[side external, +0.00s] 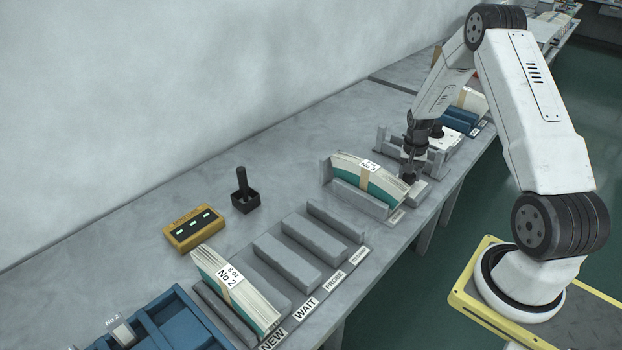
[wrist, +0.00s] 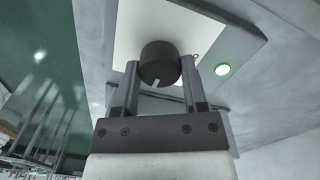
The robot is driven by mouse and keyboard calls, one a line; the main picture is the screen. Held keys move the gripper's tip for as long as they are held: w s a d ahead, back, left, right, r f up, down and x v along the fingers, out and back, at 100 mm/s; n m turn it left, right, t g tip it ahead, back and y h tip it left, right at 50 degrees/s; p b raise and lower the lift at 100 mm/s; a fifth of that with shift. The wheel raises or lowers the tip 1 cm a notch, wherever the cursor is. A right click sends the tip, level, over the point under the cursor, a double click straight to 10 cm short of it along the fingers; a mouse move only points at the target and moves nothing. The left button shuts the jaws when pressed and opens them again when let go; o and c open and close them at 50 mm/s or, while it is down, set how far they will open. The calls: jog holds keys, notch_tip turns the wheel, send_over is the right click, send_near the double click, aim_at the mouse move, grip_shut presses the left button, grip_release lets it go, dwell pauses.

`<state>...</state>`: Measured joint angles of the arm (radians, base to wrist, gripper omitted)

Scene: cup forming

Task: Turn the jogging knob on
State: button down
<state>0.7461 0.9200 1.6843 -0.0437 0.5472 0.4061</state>
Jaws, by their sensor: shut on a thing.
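In the wrist view the jogging knob (wrist: 159,62) is a dark round knob with a white mark on its edge, set on a pale panel (wrist: 130,22). My gripper (wrist: 160,75) has one finger on each side of the knob and is shut on it. In the side external view my gripper (side external: 409,178) is low at the bench, just right of a bundle of cup blanks (side external: 368,176). The knob cannot be made out there.
A grey slotted rack (side external: 290,262) with labels holds another bundle (side external: 235,285). A yellow box (side external: 194,229) and a black holder with a dark handle (side external: 243,192) stand behind it. Blue trays (side external: 170,325) lie at the front left. The back wall bounds the bench.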

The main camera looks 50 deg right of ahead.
jog(key=shift+c, duration=0.7)
grip_release()
jog(key=shift+r, duration=0.15)
jog(key=shift+w+r, duration=0.1)
jog(key=shift+r, duration=3.7)
jog(key=shift+a, duration=0.1)
jog(key=w+a+r+n+t, duration=0.1)
jog(key=a+r+n, duration=0.2)
jog(key=a, duration=0.6)
jog(key=w+a+r+n, duration=0.1)
jog(key=a+r+n, duration=0.2)
jog(key=a, duration=0.6)
jog(key=s+a+r+n+t, duration=0.1)
jog(key=s+a+n, duration=0.5)
jog(key=a, duration=0.8)
jog(key=shift+s+r+n+t, duration=0.4)
jog(key=shift+s+r, duration=0.2)
jog(key=shift+s, duration=0.5)
